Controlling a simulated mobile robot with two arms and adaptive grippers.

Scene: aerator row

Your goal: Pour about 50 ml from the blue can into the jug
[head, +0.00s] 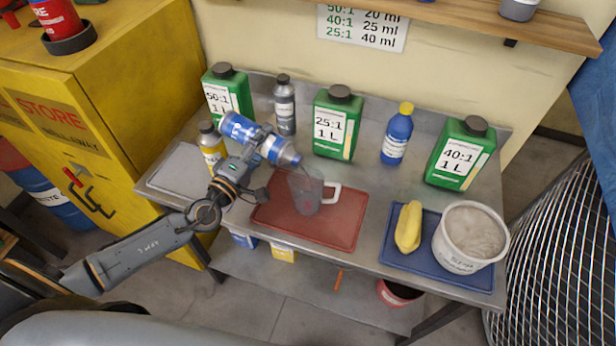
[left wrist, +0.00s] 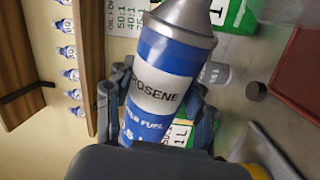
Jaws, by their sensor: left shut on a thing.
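The blue can (head: 240,128) is in my left gripper (head: 258,148), tipped well over with its grey top pointing right and slightly down. In the left wrist view the blue can (left wrist: 165,55) shows a white label reading "OSENE", with the fingers of my left gripper (left wrist: 155,105) on both sides of it. The clear jug (head: 305,192) with a white handle stands upright on a red mat (head: 335,232). The can's top end is just above and left of the jug's rim. I cannot make out a stream or the liquid level. My right gripper is not in view.
Green containers (head: 339,122), a grey bottle (head: 285,105) and a blue bottle with a yellow cap (head: 397,135) stand along the back. A yellow bottle (head: 212,148) is left of my gripper. A blue mat (head: 420,262) at right holds a yellow object (head: 408,228) and a white tub (head: 462,258).

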